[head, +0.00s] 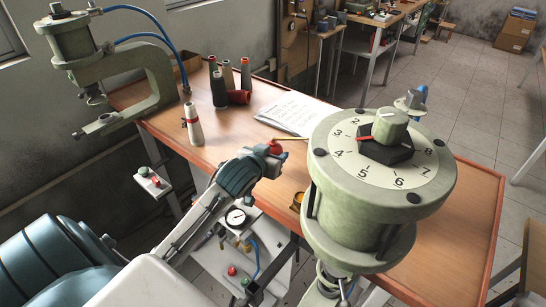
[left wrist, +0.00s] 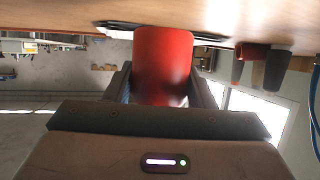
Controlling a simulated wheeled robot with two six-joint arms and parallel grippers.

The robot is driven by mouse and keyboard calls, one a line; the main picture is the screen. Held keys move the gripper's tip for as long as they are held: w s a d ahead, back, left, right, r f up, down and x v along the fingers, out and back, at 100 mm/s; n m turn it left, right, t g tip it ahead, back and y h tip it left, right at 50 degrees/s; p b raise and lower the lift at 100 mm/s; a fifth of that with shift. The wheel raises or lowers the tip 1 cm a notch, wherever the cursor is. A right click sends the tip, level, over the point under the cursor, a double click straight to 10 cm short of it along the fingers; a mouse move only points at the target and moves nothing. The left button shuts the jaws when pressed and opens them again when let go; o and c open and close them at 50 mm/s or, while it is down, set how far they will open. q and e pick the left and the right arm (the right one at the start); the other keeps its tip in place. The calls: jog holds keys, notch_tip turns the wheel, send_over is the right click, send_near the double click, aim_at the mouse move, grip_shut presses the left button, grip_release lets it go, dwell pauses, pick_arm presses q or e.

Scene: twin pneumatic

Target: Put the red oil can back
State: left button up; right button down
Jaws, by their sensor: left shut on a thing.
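My left gripper (head: 266,157) is shut on the red oil can (head: 275,147), above the near part of the wooden workbench. The can's thin spout points right in the head view. The gripper hides most of the can there. In the left wrist view the red can body (left wrist: 163,62) sits between the two fingers of my left gripper (left wrist: 162,85). My right gripper is not in view.
A green press with a numbered dial (head: 385,170) stands right of the can. A paper sheet (head: 298,108) lies behind it. Another green press (head: 130,75) stands far left. The bench (head: 240,128) between is mostly clear.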

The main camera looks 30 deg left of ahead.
pick_arm(q)
jog(key=shift+w+a, duration=0.25)
jog(key=shift+w, duration=0.3)
jog(key=shift+w+a+f, duration=0.1)
jog(key=shift+w+f, duration=0.05)
notch_tip(320, 180, down, 2)
jog(key=shift+f+p, duration=0.1)
jog(key=shift+p, duration=0.35)
jog(key=shift+f, duration=0.65)
jog(key=o, duration=0.9)
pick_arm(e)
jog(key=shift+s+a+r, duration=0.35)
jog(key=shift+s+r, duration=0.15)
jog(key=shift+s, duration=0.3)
